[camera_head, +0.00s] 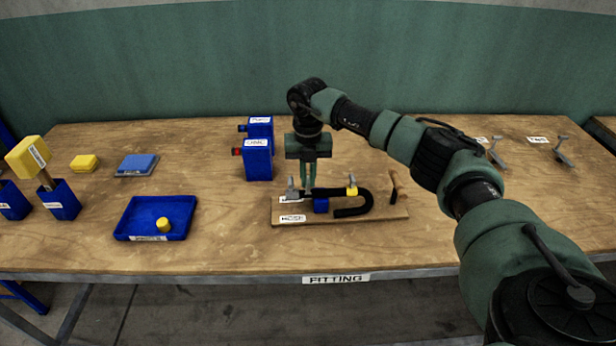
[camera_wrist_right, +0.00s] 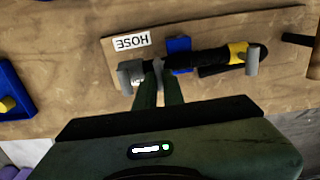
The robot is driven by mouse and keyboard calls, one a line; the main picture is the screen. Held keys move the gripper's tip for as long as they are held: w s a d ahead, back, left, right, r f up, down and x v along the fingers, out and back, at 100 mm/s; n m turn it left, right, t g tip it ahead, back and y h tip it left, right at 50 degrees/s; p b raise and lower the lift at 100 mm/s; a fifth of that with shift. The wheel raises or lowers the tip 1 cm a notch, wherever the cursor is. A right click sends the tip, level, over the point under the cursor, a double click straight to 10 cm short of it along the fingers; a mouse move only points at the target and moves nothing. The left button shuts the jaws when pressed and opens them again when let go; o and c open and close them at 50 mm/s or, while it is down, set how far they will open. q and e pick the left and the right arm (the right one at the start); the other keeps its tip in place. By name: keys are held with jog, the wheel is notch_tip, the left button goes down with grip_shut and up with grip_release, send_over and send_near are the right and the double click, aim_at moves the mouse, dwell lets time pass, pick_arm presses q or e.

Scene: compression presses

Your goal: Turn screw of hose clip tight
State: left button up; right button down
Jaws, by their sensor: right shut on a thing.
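The black hose (camera_head: 352,211) bends in a J shape over the wooden board labelled HOSE (camera_head: 292,219). Its straight end runs to a grey fitting (camera_head: 292,190), also at the left in the wrist view (camera_wrist_right: 131,76). My right gripper (camera_head: 309,188) points straight down beside this fitting. In the wrist view its fingertips (camera_wrist_right: 159,78) are closed around a small grey piece (camera_wrist_right: 158,66), apparently the hose clip's screw, at the hose end. The fingers hide most of the clip. My left gripper is out of view.
A blue block (camera_head: 321,205) supports the hose, and a yellow piece (camera_head: 352,191) sits on it further right. A blue tray (camera_head: 128,220) with a yellow cylinder (camera_head: 163,224) stands left. Blue boxes (camera_head: 257,160) stand behind. Bare table lies between tray and board.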

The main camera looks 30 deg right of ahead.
aim_at(308, 181)
jog(key=c, duration=1.5)
grip_release()
jog(key=shift+r, duration=0.1)
notch_tip(308, 181, up, 8)
jog(key=shift+f+b, duration=0.15)
jog(key=shift+b, duration=0.85)
jog(key=shift+a, duration=0.1)
